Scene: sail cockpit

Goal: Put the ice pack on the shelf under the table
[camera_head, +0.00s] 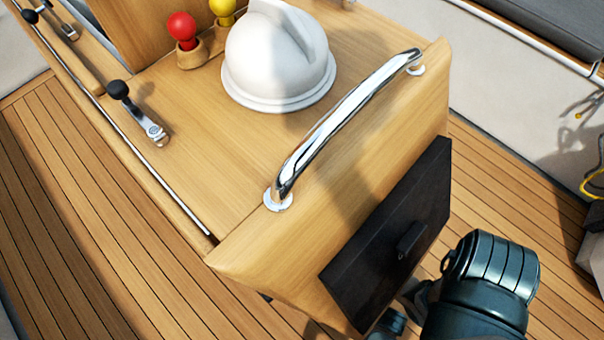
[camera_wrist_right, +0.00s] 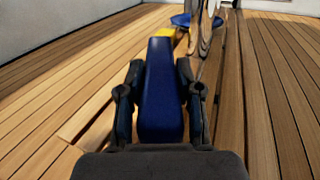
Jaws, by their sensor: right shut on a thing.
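The ice pack (camera_wrist_right: 161,95) is a dark blue, flat-sided block, seen in the right wrist view. My right gripper (camera_wrist_right: 160,70) is shut on it, with one dark finger along each side. The pack points forward from the fingers, low over the planked floor. The wooden table (camera_head: 235,155) fills the middle of the head view. My right arm comes in at the lower right, beside the table's end, and its gripper is hidden there. The shelf under the table cannot be made out clearly in either view. My left gripper is in neither view.
A chrome handrail (camera_head: 345,120) and a black panel (camera_head: 395,240) are on the table's end. A white dome (camera_head: 278,60) and a red-knobbed lever (camera_head: 183,30) stand on top. In the wrist view, a shiny metal post (camera_wrist_right: 205,45) and a blue-and-yellow thing (camera_wrist_right: 182,20) are ahead.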

